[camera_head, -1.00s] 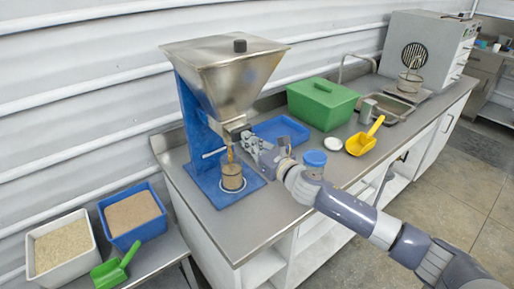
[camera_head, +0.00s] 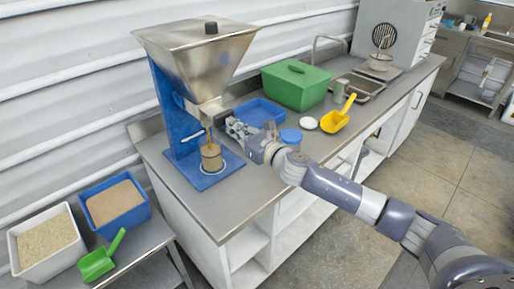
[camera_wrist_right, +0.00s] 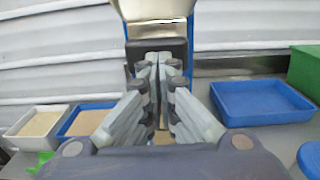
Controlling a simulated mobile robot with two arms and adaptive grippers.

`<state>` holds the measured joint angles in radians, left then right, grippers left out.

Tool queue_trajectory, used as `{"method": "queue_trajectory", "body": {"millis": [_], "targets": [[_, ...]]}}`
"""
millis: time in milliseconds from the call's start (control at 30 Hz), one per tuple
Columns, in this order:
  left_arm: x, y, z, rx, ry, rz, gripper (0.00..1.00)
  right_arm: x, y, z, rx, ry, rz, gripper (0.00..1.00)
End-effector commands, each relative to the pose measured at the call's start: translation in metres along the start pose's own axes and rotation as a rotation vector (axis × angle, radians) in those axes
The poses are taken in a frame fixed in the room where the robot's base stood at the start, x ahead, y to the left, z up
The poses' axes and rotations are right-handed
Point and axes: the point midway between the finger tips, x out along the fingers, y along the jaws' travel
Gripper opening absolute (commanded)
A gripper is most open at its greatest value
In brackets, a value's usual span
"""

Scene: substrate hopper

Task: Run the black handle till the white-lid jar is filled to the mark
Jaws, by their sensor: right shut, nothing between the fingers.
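The metal hopper (camera_head: 200,50) stands on a blue frame (camera_head: 170,120) on the bench. A clear jar (camera_head: 211,157) stands open under its spout, with brown material inside and a thin brown stream above it. I cannot make out the fill mark. A white round lid (camera_head: 308,123) lies flat on the bench. My right gripper (camera_head: 232,127) is shut and empty at the right side of the spout. In the right wrist view its fingers (camera_wrist_right: 158,62) are together before a dark block (camera_wrist_right: 174,48) on the hopper. I cannot tell whether they touch it or whether it is the black handle. My left gripper is not in view.
A blue-lidded jar (camera_head: 291,135) stands close beside my right wrist. A blue tray (camera_head: 254,112), green bin (camera_head: 298,84) and yellow scoop (camera_head: 338,116) are farther right. Substrate tubs, white (camera_head: 70,250) and blue (camera_head: 148,212), and a green scoop (camera_head: 98,262) sit on the lower left table.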

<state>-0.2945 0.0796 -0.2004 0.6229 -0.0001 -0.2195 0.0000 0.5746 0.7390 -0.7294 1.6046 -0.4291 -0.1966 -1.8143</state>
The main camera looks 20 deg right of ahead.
Motion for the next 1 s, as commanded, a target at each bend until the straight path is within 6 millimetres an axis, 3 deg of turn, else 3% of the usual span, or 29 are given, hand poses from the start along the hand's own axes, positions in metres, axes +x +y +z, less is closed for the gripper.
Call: {"method": "queue_trajectory", "body": {"millis": [200, 300, 600, 1000], "targets": [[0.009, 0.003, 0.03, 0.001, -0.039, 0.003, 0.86, -0.032, 0.0, -0.004, -0.004, 0.002, 0.001, 0.0], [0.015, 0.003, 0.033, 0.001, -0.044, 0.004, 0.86, -0.048, 0.0, -0.004, -0.003, 0.002, 0.001, 0.0], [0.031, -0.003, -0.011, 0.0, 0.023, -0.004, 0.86, -0.091, 0.0, -0.003, -0.003, 0.002, 0.001, 0.0], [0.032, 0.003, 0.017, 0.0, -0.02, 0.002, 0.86, -0.1, 0.001, 0.0, -0.001, 0.0, 0.001, 0.0]]}}
